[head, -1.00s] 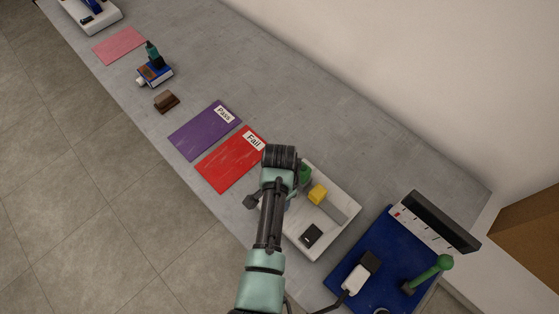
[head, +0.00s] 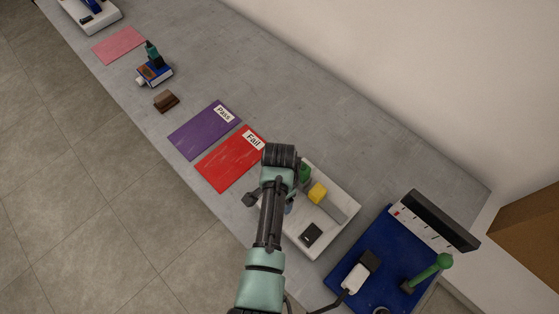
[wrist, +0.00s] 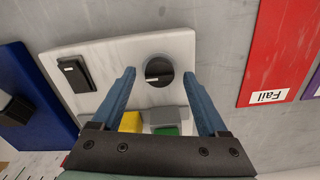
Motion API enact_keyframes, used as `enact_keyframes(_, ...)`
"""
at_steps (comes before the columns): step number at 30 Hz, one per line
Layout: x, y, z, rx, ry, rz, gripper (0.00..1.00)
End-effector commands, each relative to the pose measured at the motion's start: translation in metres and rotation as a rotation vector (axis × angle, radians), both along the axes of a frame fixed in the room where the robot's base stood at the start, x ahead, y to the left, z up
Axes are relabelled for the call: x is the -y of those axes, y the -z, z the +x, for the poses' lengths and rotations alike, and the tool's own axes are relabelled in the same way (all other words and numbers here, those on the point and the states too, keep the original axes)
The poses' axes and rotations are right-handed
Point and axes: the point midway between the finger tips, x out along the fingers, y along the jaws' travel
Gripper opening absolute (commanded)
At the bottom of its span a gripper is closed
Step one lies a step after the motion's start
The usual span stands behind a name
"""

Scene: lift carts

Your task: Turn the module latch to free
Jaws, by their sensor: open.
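A white fixture board (head: 341,224) lies on the grey bench and also shows in the wrist view (wrist: 97,52). A round dark knob (wrist: 159,71) with a bar across its face sits on it; it looks like the module latch. A yellow block (wrist: 130,122), a green block (wrist: 166,130) and a grey bar stand beside it, partly hidden by my gripper. My gripper (wrist: 159,76) is open, with one blue finger on each side of the knob; contact cannot be told. In the head view my arm hides the knob.
A black rocker-like part (wrist: 74,74) is on the board. A red Fail mat (head: 230,160) and a purple Pass mat (head: 203,132) lie to the left. A blue station (head: 378,262) with a green-knobbed lever (head: 444,262) stands at the right.

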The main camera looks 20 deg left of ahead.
Motion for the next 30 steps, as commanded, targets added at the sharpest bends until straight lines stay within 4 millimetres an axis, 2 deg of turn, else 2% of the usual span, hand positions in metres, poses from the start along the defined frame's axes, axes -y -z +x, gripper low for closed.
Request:
enact_keyframes(4,0.0,-0.001,0.0,-0.001,-0.001,0.001,0.77)
enact_keyframes(8,0.0,-0.01,0.0,0.001,-0.001,0.001,0.77)
enact_keyframes(11,0.0,-0.024,0.0,0.002,-0.001,0.001,0.77)
enact_keyframes(24,0.0,-0.11,0.001,0.003,0.0,0.001,0.77)
enact_keyframes(30,0.0,-0.128,0.0,0.002,0.0,0.001,0.77)
